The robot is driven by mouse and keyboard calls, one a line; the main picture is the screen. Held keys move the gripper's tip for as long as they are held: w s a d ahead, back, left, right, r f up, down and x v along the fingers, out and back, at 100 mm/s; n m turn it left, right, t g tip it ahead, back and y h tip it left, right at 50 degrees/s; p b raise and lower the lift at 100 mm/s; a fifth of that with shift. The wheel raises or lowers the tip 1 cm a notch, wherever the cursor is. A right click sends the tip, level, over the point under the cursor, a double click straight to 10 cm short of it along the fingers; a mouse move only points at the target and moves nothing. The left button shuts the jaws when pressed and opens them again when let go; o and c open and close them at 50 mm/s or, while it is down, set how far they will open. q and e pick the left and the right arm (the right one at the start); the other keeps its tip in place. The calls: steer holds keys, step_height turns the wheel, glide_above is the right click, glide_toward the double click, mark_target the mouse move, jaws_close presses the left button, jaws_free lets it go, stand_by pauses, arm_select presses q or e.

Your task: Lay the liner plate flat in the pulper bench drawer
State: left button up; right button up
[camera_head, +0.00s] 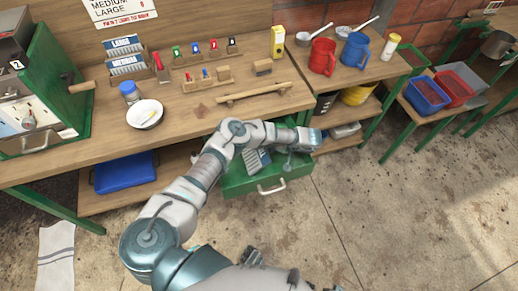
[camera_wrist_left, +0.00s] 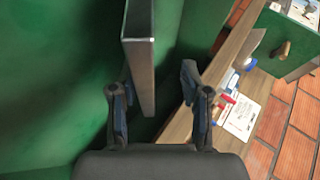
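The green bench drawer (camera_head: 268,189) is pulled out below the bench, with its pale handle facing me. A grey slotted plate (camera_head: 257,161), which looks like the liner plate, shows inside it, partly hidden by my arm. My left gripper (camera_head: 289,163) is over the drawer's right part. In the left wrist view, its fingers (camera_wrist_left: 157,108) are apart. A thin slab with a grey edge (camera_wrist_left: 146,78) stands between them, nearer the left finger and clear of the right one. I cannot tell if this is the plate or a drawer wall. My right gripper is not clearly seen.
A blue tray (camera_head: 126,173) sits on the lower shelf. The floor right of the drawer is clear.

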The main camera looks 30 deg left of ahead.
arm_select(q)
steer(key=shift+s+d+f, duration=0.1)
steer(key=shift+d+f, duration=0.1)
steer(key=shift+f, duration=0.55)
steer(key=shift+d+r, duration=0.2)
steer(key=a+r+v, duration=0.1)
steer(key=v, duration=1)
steer(key=shift+w+d+r, duration=0.25)
steer(key=shift+w+d, duration=0.05)
steer(key=shift+w, duration=0.05)
arm_select(e)
steer(key=shift+w+f, duration=0.25)
steer(key=shift+w, duration=0.2)
arm_select(q)
steer(key=shift+d, duration=0.35)
arm_select(e)
steer(key=shift+d+f, duration=0.1)
steer(key=shift+d, duration=0.2)
arm_select(q)
steer(key=shift+a, duration=0.2)
arm_select(e)
steer(key=shift+a, duration=0.15)
